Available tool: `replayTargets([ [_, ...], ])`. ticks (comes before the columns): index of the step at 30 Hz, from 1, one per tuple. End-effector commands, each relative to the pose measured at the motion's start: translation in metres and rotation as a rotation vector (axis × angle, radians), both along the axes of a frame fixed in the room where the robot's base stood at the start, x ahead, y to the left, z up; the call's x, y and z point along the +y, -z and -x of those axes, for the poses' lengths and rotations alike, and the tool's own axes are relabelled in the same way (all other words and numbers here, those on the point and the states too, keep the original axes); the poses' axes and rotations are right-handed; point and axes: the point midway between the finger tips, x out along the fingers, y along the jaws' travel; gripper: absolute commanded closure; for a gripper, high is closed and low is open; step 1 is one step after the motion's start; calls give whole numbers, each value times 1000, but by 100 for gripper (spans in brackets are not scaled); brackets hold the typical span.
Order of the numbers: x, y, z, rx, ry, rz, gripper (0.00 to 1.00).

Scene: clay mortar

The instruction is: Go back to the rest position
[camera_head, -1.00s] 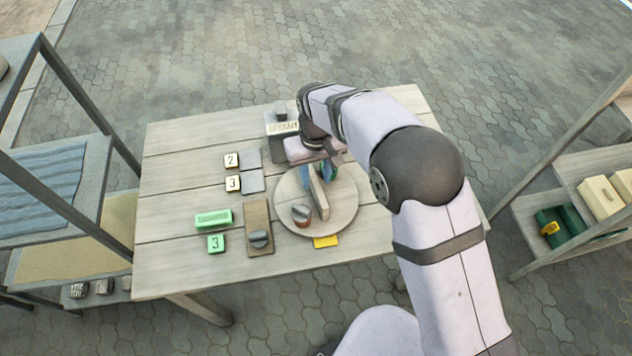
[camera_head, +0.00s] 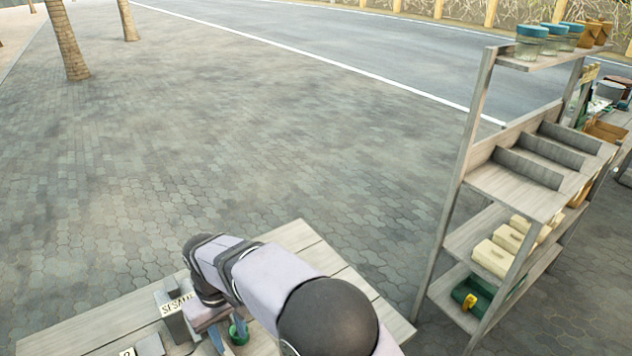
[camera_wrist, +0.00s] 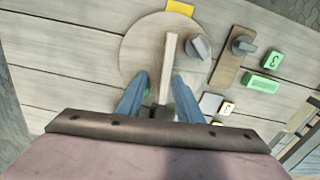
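My gripper (camera_head: 228,338) is low in the head view, above the wooden table (camera_head: 95,322). In the wrist view, the two blue fingers of my gripper (camera_wrist: 161,78) are spread apart with nothing held between them. They point at a round board (camera_wrist: 138,45) with an upright pale divider (camera_wrist: 168,60) across it, seen in the gap between the fingers. A green item (camera_head: 238,331) is beside the fingers, and in the wrist view it is mostly hidden behind the left finger.
A small grey-topped pot (camera_wrist: 196,48) stands on the round board beside the divider. A brown board (camera_wrist: 228,72), green blocks (camera_wrist: 262,84) and a yellow card (camera_wrist: 180,8) lie nearby. A SESAME-labelled holder (camera_head: 172,310) is left of my gripper. A shelf rack (camera_head: 470,190) stands right of the table.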

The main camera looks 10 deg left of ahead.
Motion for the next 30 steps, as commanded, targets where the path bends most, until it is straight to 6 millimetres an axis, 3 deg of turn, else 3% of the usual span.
replayTargets([
  [5,-64,-14,-30,-2,123,0,67],
  [9,-145,-25,-46,-2,271,-1,67],
  [12,-208,-30,-45,-3,386,-2,67],
  [18,-316,-31,-10,-4,609,-1,67],
  [21,-355,-27,17,-4,706,-1,67],
  [24,-381,-23,41,-4,781,-1,67],
  [30,-404,-15,72,-3,864,0,67],
])
